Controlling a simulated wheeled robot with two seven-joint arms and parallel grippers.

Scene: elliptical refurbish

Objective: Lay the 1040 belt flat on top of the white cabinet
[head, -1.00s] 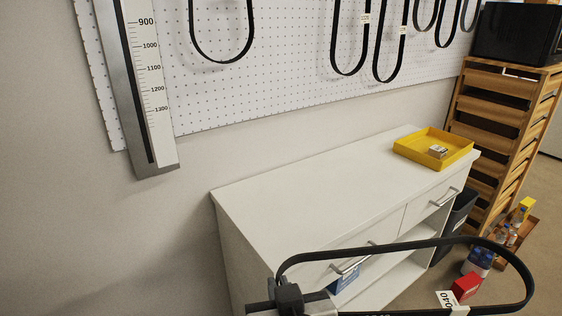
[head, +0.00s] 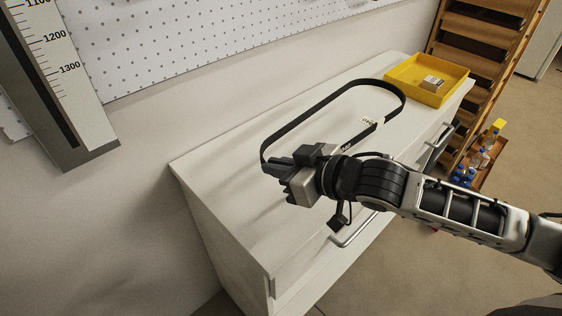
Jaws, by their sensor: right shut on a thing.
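The black 1040 belt (head: 318,105) forms a long loop over the top of the white cabinet (head: 225,185). My right gripper (head: 280,172) is shut on the belt's left end, above the cabinet top. The loop stretches from the gripper to the back right, close to the yellow tray. I cannot tell whether the belt touches the cabinet top. My left gripper is not in view.
A yellow tray (head: 402,84) with a small box (head: 432,82) stands on the cabinet's right end. A perforated wall board (head: 180,45) and a ruler (head: 50,90) are behind. A wooden rack (head: 480,75) stands at the right. The cabinet top's left part is clear.

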